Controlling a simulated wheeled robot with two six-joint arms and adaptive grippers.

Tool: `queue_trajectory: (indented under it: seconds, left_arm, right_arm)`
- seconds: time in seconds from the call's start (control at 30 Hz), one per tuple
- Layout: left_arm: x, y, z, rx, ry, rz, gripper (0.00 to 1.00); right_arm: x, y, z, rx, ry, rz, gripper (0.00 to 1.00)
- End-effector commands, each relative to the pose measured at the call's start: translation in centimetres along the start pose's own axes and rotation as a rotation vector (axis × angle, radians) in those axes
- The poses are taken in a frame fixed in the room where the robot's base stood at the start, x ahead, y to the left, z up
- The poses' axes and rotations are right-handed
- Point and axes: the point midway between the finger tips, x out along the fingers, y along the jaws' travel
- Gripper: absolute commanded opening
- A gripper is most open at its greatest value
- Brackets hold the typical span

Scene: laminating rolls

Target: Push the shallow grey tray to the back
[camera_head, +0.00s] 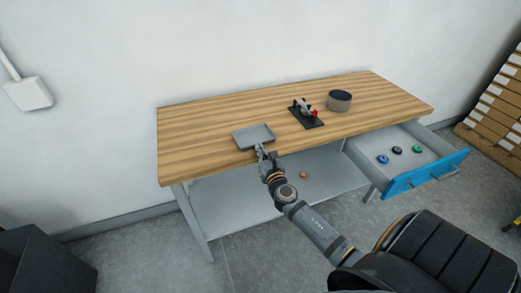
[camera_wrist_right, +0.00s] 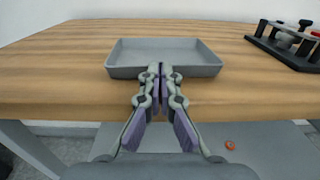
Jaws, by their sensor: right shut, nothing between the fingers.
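The shallow grey tray (camera_head: 254,136) lies flat on the wooden workbench (camera_head: 205,125), close to its front edge and left of the middle. It looks empty. In the right wrist view the tray (camera_wrist_right: 165,57) is straight ahead, with bare wood behind it. My right gripper (camera_head: 261,151) is shut and empty at the tray's front side. In the wrist view its fingertips (camera_wrist_right: 161,68) overlap the tray's front wall; I cannot tell whether they touch it. My left gripper is not in view.
A black stand with red parts (camera_head: 306,112) and a dark-topped round container (camera_head: 339,100) stand right of the tray. An open blue-fronted drawer (camera_head: 425,175) holds several small discs. A reddish ring (camera_head: 304,175) lies on the lower shelf. The wood behind the tray is clear.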

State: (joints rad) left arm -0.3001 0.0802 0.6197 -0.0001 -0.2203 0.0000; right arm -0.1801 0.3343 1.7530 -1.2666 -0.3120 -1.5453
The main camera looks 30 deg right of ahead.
Motion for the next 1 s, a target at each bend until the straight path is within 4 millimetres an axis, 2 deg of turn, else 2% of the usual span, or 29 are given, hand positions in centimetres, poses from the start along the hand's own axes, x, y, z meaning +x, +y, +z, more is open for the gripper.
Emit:
queue_trajectory:
  seconds: [0.23, 0.4, 0.5, 1.0]
  left_arm:
    - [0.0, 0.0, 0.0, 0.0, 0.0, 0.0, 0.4]
    - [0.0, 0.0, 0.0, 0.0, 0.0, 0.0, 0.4]
    - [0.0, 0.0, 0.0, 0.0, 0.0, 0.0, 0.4]
    - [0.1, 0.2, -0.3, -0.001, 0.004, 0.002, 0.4]
  right_arm:
    - [0.2, 0.0, 0.0, 0.0, 0.0, 0.0, 0.0]
    - [2.8, -0.1, 0.0, 0.001, -0.001, -0.002, 0.0]
    - [3.7, 0.0, 0.0, 0.001, -0.001, 0.0, 0.0]
    - [4.0, -0.4, -0.1, -0.001, 0.0, 0.001, 0.0]
